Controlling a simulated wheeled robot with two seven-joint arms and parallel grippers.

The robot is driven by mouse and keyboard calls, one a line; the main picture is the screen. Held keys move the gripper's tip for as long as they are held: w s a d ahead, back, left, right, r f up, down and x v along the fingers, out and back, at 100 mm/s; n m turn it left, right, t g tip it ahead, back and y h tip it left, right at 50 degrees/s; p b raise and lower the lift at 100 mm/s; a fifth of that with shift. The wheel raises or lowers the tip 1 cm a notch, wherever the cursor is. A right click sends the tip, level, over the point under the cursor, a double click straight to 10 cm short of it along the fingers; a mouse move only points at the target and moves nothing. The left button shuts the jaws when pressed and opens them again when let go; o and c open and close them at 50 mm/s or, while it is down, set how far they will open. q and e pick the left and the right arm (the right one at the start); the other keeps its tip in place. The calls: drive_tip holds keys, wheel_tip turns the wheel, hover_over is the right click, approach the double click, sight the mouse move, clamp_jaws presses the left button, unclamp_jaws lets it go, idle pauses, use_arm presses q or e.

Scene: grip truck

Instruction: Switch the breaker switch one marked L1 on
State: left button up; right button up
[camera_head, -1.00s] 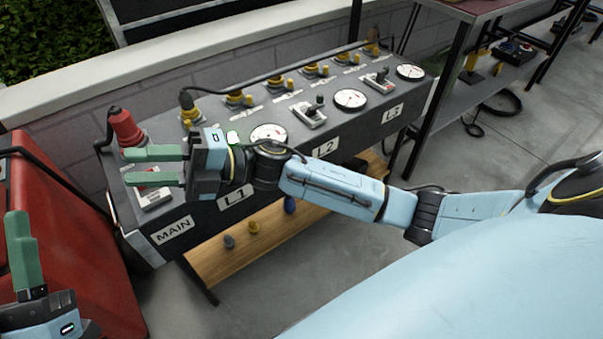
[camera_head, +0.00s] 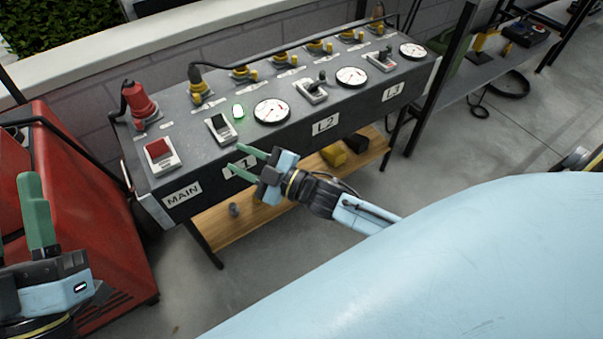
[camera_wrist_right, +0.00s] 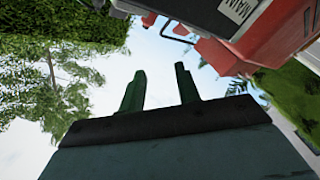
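The L1 breaker switch (camera_head: 222,129) is a dark lever in a pale frame on the sloped panel top, above the L1 label (camera_head: 239,167). A small light (camera_head: 238,111) beside it glows green. My right gripper (camera_head: 233,157) is in front of the panel edge by the L1 label, partly covering it, below and apart from the switch. Its two green fingers are parted with nothing between; they show parted in the right wrist view too (camera_wrist_right: 160,70). My left gripper (camera_head: 37,215) is at the lower left; only one finger shows clearly.
The red MAIN switch (camera_head: 160,154) sits left of L1, with a red plug (camera_head: 138,103) behind. The L2 switch (camera_head: 312,90) and L3 switch (camera_head: 381,61) are to the right, among round gauges (camera_head: 271,111). A red machine (camera_head: 85,200) stands left. A wooden shelf (camera_head: 220,230) is below.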

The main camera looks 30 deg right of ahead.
drive_tip(key=s+d+f+m+g+h+p, duration=0.2)
drive_tip(key=s+d+f+m+h+p, duration=0.1)
drive_tip(key=f, duration=0.5)
drive_tip(key=s+d+f+m+g+h+p, duration=0.2)
drive_tip(key=d+f, duration=0.4)
drive_tip(key=f, duration=0.3)
drive_tip(key=shift+s+f+m+h+p, duration=0.15)
drive_tip(key=shift+s+m+h+p, duration=0.25)
drive_tip(key=shift+s+m+h, duration=0.55)
drive_tip(key=shift+s+n, duration=0.25)
drive_tip(key=shift+s, duration=0.05)
